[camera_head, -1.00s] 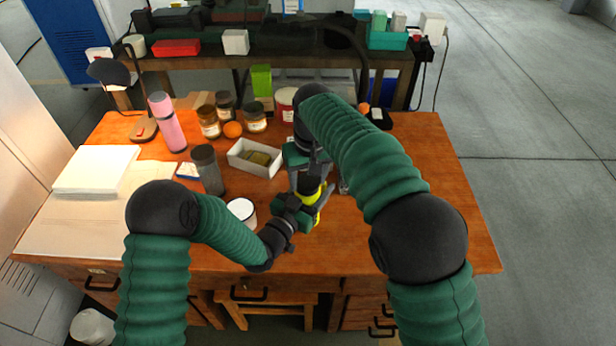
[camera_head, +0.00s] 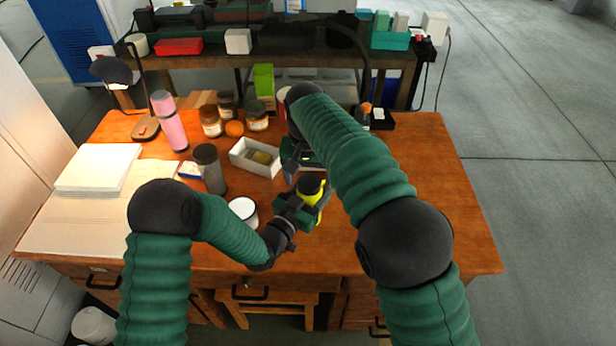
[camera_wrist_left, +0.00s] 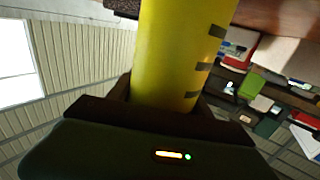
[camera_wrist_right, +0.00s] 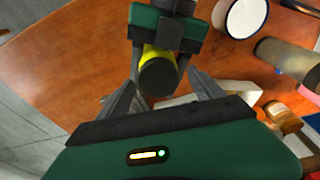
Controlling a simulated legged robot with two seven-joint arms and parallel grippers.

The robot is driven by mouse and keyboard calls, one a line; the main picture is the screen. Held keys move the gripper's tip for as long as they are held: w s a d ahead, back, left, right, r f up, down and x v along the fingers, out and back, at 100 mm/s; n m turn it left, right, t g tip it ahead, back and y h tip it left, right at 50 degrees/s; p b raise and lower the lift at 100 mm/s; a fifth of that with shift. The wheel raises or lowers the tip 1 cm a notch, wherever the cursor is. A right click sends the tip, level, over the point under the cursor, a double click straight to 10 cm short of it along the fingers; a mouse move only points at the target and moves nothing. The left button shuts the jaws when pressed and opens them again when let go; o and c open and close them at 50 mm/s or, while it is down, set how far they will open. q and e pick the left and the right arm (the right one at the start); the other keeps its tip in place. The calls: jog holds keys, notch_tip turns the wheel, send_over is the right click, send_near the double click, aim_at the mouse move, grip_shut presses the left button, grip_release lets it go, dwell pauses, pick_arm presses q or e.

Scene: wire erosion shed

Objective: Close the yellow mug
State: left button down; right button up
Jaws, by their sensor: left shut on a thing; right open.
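The yellow mug (camera_head: 309,192) is a tall yellow cylinder with a dark lid (camera_head: 311,184) on its top. My left gripper (camera_head: 298,211) is shut on the mug's body; the mug's yellow side with dark marks fills the middle of the left wrist view (camera_wrist_left: 180,50). My right gripper (camera_wrist_right: 165,88) is open. The right fingers do not appear to touch the lid.
A white cup (camera_head: 243,209) stands left of the mug, with a grey bottle (camera_head: 209,168) behind it. A white open box (camera_head: 255,157) lies just behind. Several jars (camera_head: 211,122) and a pink bottle (camera_head: 168,121) stand further back.

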jog(key=shift+r, duration=2.25)
jog(key=shift+c, duration=0.5)
